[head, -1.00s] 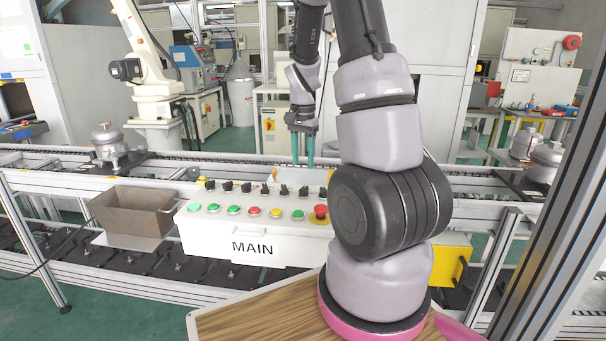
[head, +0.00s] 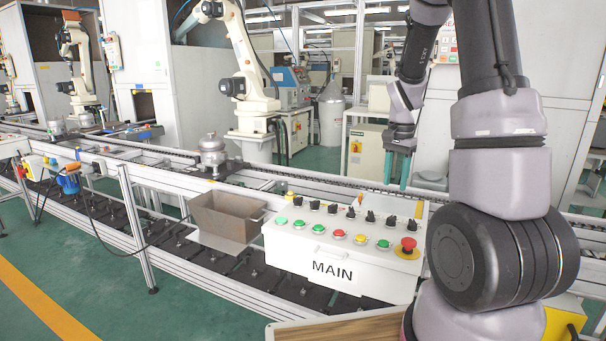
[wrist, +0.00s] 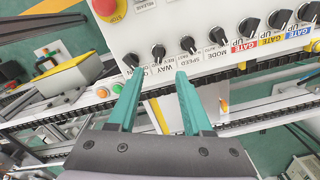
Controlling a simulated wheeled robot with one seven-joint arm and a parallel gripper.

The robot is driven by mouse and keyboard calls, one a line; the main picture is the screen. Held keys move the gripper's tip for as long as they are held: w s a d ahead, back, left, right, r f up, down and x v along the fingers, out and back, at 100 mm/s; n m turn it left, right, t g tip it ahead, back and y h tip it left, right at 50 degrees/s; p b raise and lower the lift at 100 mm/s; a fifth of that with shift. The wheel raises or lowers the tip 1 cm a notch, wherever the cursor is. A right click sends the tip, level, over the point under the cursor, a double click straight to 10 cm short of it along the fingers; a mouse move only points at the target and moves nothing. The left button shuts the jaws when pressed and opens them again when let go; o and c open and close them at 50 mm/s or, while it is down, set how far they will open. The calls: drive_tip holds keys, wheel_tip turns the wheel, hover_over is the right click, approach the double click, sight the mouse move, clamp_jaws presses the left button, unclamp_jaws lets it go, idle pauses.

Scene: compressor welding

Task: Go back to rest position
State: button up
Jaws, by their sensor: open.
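My gripper (head: 397,168) hangs with its teal fingers pointing down, above the conveyor behind the right part of the white MAIN control box (head: 300,262). In the wrist view the two teal fingers of my gripper (wrist: 155,92) are apart with nothing between them. The box's black knobs (wrist: 188,44) and red emergency button (wrist: 104,8) lie beyond the fingertips in that view. The fingers do not appear to touch the panel.
A rusty metal bin (head: 228,220) stands left of the control box. A silver compressor (head: 211,152) sits on the conveyor behind it. A white welding robot arm (head: 246,88) stands beyond the line. Green floor (head: 85,262) is open at the lower left.

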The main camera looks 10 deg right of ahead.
drive_tip(key=s+a+r+n+t+y, duration=0.1)
drive_tip(key=s+a+r+n+t, duration=0.35)
drive_tip(key=r, duration=0.85)
drive_tip(key=s+a+r+n+t, duration=0.1)
drive_tip(key=s+a+r, duration=0.3)
drive_tip(key=s, duration=0.3)
drive_tip(key=s+a+r+n+t+y, duration=0.1)
drive_tip(key=s+a+r, duration=0.3)
drive_tip(key=s, duration=0.3)
drive_tip(key=shift+s+r+t, duration=0.3)
drive_tip(key=shift+r+t, duration=0.05)
drive_tip(key=shift+r, duration=0.1)
drive_tip(key=shift+a+n, duration=0.1)
drive_tip(key=shift+n, duration=0.15)
